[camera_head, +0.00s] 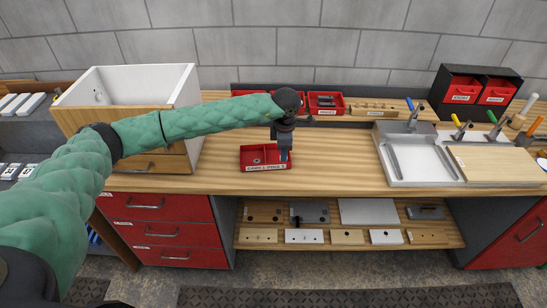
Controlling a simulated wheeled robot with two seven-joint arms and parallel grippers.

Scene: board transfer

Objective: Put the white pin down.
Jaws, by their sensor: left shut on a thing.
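My left gripper (284,154) points down over the right part of a small red tray (266,167) on the wooden workbench. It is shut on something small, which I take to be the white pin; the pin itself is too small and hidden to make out. I cannot tell whether the fingertips touch the tray. The tray has a label on its front wall and a small round thing in its left part. My right gripper is not in view.
An open white box (130,85) with a wooden front stands left on the workbench (335,170). Red bins (326,103) line the back. A metal tray with a board (497,164) and coloured-handled tools is at right. Bench room is clear between the red tray and the metal tray.

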